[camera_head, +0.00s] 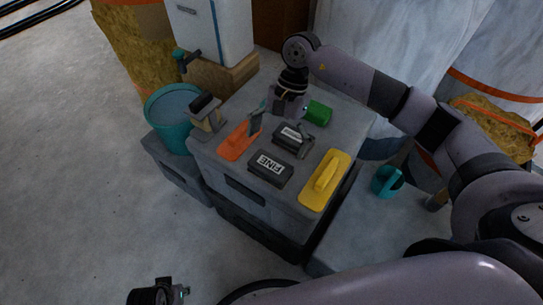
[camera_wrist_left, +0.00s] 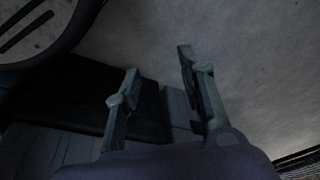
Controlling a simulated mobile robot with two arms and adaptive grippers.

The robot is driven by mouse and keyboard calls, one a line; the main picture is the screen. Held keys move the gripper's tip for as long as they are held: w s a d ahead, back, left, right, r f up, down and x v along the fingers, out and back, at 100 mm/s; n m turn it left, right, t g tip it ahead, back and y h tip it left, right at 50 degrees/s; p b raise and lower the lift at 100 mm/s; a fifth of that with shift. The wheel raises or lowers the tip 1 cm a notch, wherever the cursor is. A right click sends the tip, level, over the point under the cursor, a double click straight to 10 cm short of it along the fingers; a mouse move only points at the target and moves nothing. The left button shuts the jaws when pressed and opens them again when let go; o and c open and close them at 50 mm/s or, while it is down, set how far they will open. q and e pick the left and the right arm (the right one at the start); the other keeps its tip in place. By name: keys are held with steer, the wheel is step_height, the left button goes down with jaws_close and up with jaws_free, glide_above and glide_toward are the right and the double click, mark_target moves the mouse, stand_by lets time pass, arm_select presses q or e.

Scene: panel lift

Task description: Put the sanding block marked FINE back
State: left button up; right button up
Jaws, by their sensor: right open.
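The block marked FINE (camera_head: 269,168) is dark grey with a white label and lies near the front edge of the grey toolbox top (camera_head: 217,158). A second dark block (camera_head: 291,140) with a white label, too small to read, lies just behind it. My right gripper (camera_head: 280,126) is open above the toolbox, its fingers spread to either side of the second block's rear area; I cannot tell whether they touch it. It is behind the FINE block and apart from it. My left gripper (camera_wrist_left: 160,92) is open and empty in the left wrist view, away from the toolbox.
An orange float (camera_head: 235,142), a yellow float (camera_head: 326,181) and a green roll (camera_head: 318,113) crowd the toolbox top. A teal bucket (camera_head: 169,129) and a brush-like tool (camera_head: 206,114) stand left. A teal object (camera_head: 387,181) lies right. The floor at left is clear.

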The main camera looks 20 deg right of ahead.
arm_select(q)
steer(key=shift+f, duration=0.45)
arm_select(e)
steer(key=shift+v, duration=2.4)
arm_select(q)
steer(key=shift+w+r, duration=0.1)
steer(key=shift+r, duration=0.05)
